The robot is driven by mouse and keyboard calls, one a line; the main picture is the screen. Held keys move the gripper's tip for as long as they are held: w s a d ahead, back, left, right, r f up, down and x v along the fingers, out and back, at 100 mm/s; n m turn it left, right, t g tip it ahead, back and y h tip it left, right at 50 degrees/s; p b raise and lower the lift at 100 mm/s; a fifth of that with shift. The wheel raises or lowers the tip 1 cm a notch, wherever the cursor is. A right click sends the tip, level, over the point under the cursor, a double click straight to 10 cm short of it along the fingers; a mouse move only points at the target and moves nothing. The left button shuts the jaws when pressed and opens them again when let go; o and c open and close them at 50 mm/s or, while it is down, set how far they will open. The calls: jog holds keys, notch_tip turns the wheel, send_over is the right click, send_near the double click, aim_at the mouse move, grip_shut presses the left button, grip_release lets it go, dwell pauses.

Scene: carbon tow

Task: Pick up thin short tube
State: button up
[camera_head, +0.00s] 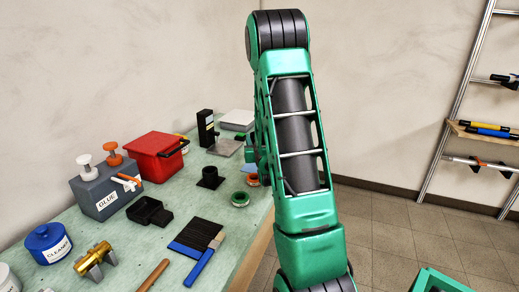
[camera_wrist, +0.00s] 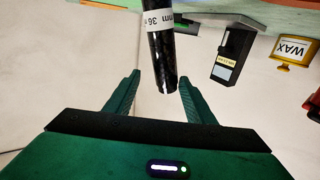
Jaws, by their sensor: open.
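In the wrist view a black tube (camera_wrist: 160,62) with a white label reading "36" and "mm" comes down from the top edge. Its lower end shows between the two fingers of my gripper (camera_wrist: 159,76). The green fingers are spread, with a visible gap on each side of the tube. Whether the tube lies at the fingers' depth or beyond them, I cannot tell. In the head view my green arm stands in front, and I cannot make out the tube or the fingers there.
The green bench (camera_head: 120,222) holds a red bin (camera_head: 152,158), a glue box (camera_head: 103,192), a blue cleaner tub (camera_head: 48,244), a brush (camera_head: 198,240) and a black stand (camera_head: 206,130). A wax tin (camera_wrist: 294,52) shows in the wrist view. A rack (camera_head: 452,100) stands right.

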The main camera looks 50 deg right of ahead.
jog(key=shift+s+d+r, duration=0.1)
jog(key=shift+s+d, duration=0.1)
jog(key=shift+d, duration=0.25)
jog(key=shift+s+d+r, duration=0.1)
jog(key=shift+s+d, duration=0.1)
jog(key=shift+d, duration=0.25)
jog(key=shift+w+d, duration=0.1)
jog(key=shift+w, duration=0.3)
jog(key=shift+x, duration=2.1)
jog(key=shift+s+d+f, duration=0.1)
jog(key=shift+d, duration=0.05)
jog(key=c, duration=1.1)
